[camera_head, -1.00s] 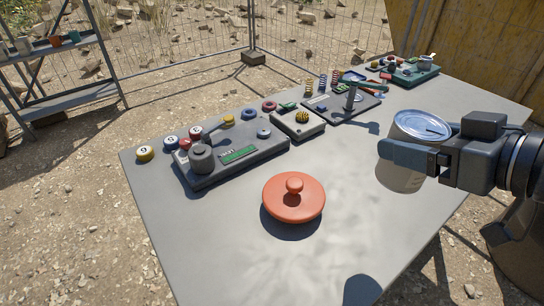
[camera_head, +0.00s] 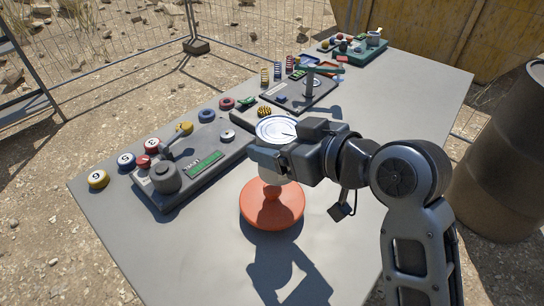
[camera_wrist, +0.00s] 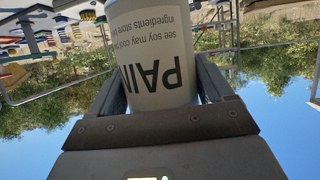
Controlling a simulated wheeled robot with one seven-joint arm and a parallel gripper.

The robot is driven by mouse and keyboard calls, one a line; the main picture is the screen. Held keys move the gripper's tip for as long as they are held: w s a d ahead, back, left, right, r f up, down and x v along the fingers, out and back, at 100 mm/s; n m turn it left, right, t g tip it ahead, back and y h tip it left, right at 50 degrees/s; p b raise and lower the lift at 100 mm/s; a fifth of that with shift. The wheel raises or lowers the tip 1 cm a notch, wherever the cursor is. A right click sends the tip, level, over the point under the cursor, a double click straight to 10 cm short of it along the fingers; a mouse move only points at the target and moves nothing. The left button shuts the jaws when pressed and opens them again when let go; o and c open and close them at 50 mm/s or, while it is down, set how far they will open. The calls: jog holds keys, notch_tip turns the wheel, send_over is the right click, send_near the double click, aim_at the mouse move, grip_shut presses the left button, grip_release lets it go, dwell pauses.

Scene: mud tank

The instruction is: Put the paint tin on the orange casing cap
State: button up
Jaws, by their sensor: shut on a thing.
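The paint tin (camera_head: 277,129) is white with a silvery lid and is held upright in my gripper (camera_head: 268,155). In the wrist view the tin (camera_wrist: 155,60) sits between the two fingers, its "PAIN" lettering upside down. The orange casing cap (camera_head: 272,207) is a round disc with a central knob, lying on the grey table. In the head view the tin and gripper overlap the cap's far side and are above it; the exact height is hard to tell. The tin's lower part is largely hidden by the gripper.
A dark scale-like device (camera_head: 190,170) with a green display lies left of the cap, with numbered balls (camera_head: 126,160) beside it. A dark tray with a post (camera_head: 307,90) and a green tray (camera_head: 358,52) stand further back. A barrel (camera_head: 505,150) stands right of the table (camera_head: 400,110).

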jog(key=shift+a+f, duration=0.3)
jog(key=shift+a, duration=0.35)
jog(key=shift+f+p, duration=0.3)
jog(key=shift+f, duration=1.7)
jog(key=shift+f, duration=0.2)
jog(key=o, duration=1.4)
jog(key=shift+r, duration=0.1)
jog(key=b+v, duration=0.1)
jog(key=v, duration=1.1)
jog(key=shift+s, duration=0.1)
